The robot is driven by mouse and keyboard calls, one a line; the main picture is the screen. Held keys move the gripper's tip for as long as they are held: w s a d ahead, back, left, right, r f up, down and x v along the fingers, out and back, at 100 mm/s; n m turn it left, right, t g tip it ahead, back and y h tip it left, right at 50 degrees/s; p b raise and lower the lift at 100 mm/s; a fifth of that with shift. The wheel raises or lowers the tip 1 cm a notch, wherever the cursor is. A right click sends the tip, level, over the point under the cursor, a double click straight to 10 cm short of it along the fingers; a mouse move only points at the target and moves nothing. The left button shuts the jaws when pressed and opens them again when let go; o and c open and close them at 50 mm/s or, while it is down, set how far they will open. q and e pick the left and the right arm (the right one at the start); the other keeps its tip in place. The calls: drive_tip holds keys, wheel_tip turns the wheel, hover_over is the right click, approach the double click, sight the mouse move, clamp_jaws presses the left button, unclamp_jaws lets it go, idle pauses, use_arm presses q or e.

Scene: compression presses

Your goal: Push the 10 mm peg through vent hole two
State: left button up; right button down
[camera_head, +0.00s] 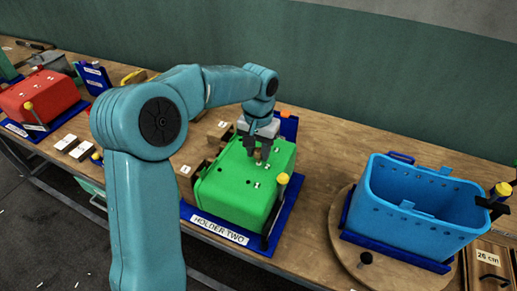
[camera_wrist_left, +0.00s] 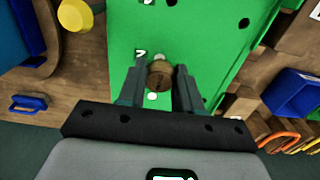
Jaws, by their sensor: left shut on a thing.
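A green box (camera_head: 232,190) sits upside down in the blue holder marked HOLDER TWO (camera_head: 218,229). Its upper face has several small holes and white number labels. My left gripper (camera_head: 258,155) points down at this face and is shut on a peg with a brown, round head (camera_wrist_left: 159,75). In the left wrist view the peg stands between the two fingers, beside the label "2" (camera_wrist_left: 140,53) on the green face (camera_wrist_left: 205,45). The hole under the peg is hidden, and I cannot tell how deep the peg is. My right gripper is not in view.
A yellow-knobbed lever (camera_head: 283,178) stands at the green box's right side. A blue tub (camera_head: 420,208) stands on a round wooden turntable (camera_head: 340,225) to the right. A red box (camera_head: 40,97) is at the far left. Wooden blocks (camera_head: 186,171) lie left of the green box.

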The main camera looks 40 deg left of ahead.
use_arm(q)
drive_tip(key=shift+f+b, duration=0.3)
drive_tip(key=shift+f, duration=0.15)
idle(1.5)
drive_tip(key=shift+r, duration=0.1)
drive_tip(key=shift+r+p, duration=2.4)
drive_tip(key=shift+r, duration=0.55)
